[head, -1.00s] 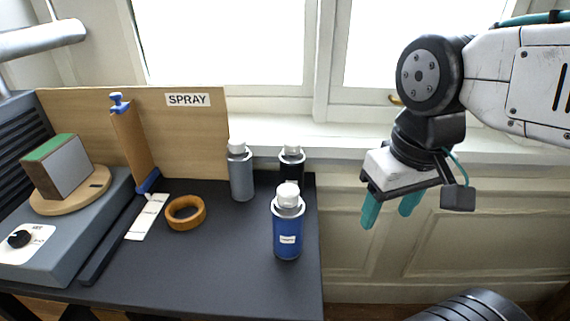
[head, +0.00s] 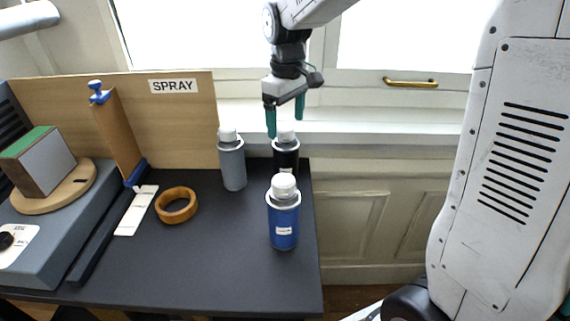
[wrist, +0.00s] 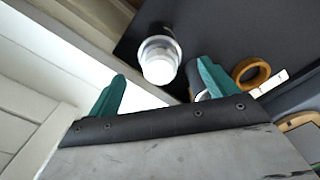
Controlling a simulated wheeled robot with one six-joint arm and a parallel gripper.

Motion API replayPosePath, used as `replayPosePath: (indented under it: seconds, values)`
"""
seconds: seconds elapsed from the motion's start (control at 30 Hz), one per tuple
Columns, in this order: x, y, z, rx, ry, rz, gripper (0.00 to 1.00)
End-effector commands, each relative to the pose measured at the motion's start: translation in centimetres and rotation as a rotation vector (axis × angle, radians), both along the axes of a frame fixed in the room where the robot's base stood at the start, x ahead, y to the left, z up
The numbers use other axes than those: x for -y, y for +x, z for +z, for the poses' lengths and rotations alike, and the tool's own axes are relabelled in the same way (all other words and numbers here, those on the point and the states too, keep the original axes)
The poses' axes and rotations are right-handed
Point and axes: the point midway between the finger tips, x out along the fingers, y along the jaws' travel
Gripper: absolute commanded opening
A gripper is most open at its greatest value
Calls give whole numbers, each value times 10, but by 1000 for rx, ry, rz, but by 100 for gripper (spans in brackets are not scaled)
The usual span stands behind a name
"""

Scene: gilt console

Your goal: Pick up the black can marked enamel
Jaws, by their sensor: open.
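The black can (head: 286,159) with a white cap stands upright at the back right corner of the dark table. Its label is too small to read. My gripper (head: 285,128) is open and empty, with teal fingers pointing down over the can. The left fingertip shows beside the can's cap in the head view. In the wrist view a white-capped can (wrist: 160,60), which looks like the black one, lies between the open fingers (wrist: 161,72); its body is mostly hidden below the cap. I cannot tell the exact height gap.
A grey can (head: 232,163) stands close left of the black can, and a blue can (head: 284,222) stands in front. A tape ring (head: 176,205) lies further left. Behind are the SPRAY board (head: 190,120) and the window sill (head: 350,132). The table front is clear.

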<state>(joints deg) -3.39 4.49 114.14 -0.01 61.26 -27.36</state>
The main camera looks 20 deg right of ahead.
Motion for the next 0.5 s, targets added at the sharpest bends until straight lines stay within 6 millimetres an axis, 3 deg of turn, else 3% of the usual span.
replayPosePath:
  seconds: [0.5]
  values:
    - [-1, 2, -61, -4, 0, 12, 85]
